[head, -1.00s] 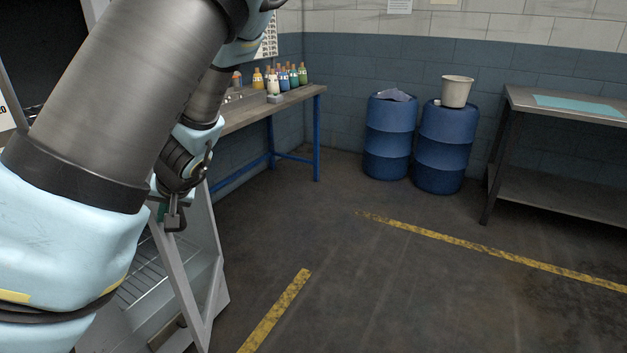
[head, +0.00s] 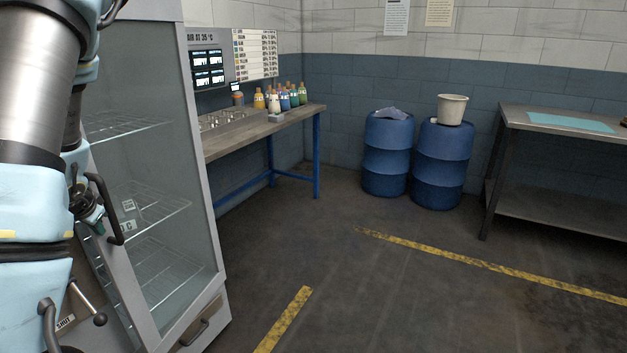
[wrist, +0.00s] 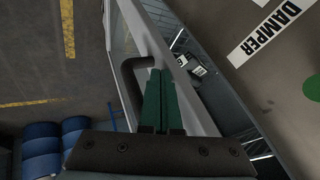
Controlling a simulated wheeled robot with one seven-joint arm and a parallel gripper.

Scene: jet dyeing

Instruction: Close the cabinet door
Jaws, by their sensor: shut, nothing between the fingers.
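The cabinet's glass door (head: 165,215) is at the left in the head view, with a pale frame and wire shelves seen through it. It looks partly open, with a strip of interior showing left of its free edge. Its dark bar handle (head: 115,222) is on that free edge and also shows in the wrist view (wrist: 130,78). My gripper (head: 97,226) is at the handle, partly hidden by my arm. In the wrist view its green fingers (wrist: 160,92) are together and empty, beside the handle and close to the door frame. I cannot tell whether they touch it.
A panel marked DAMPER (wrist: 275,35) is right of the door in the wrist view. A workbench (head: 265,125) with several bottles stands behind the cabinet. Two blue drums (head: 388,160) and a metal table (head: 560,120) are farther back. The floor with yellow lines is clear.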

